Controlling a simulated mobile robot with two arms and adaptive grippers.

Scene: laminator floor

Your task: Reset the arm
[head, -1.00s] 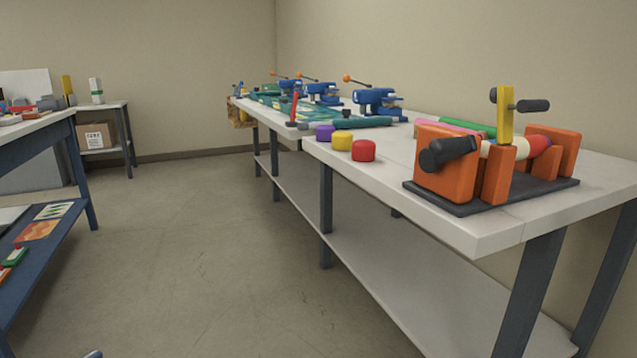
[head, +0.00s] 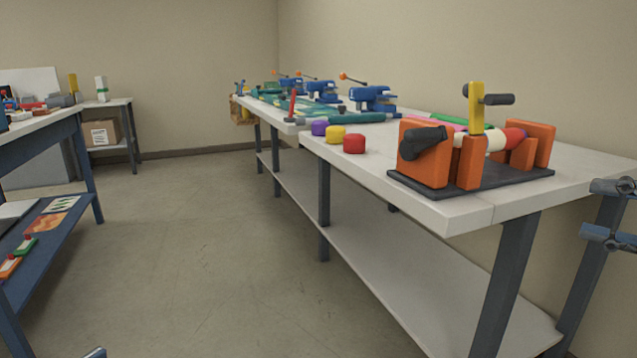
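My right gripper (head: 606,212) shows at the right edge, in front of the near end of the white table (head: 455,212) and below its top. Its two grey fingers are apart with nothing between them. A small grey tip at the bottom edge (head: 96,353) may be my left gripper; too little shows to tell its state. On the table an orange fixture (head: 421,170) stands on a dark base plate (head: 520,180). A yellow upright arm (head: 476,108) with a black handle (head: 497,99) rises from it. A second black handle (head: 424,143) sticks out toward the left. Neither gripper touches the fixture.
Red (head: 354,145), yellow (head: 335,133) and purple (head: 319,128) round pieces sit left of the fixture. Blue clamps (head: 371,100) stand farther back. A blue workbench (head: 60,220) is at the left, and a box (head: 101,133) sits on a far shelf. The floor (head: 200,240) between is clear.

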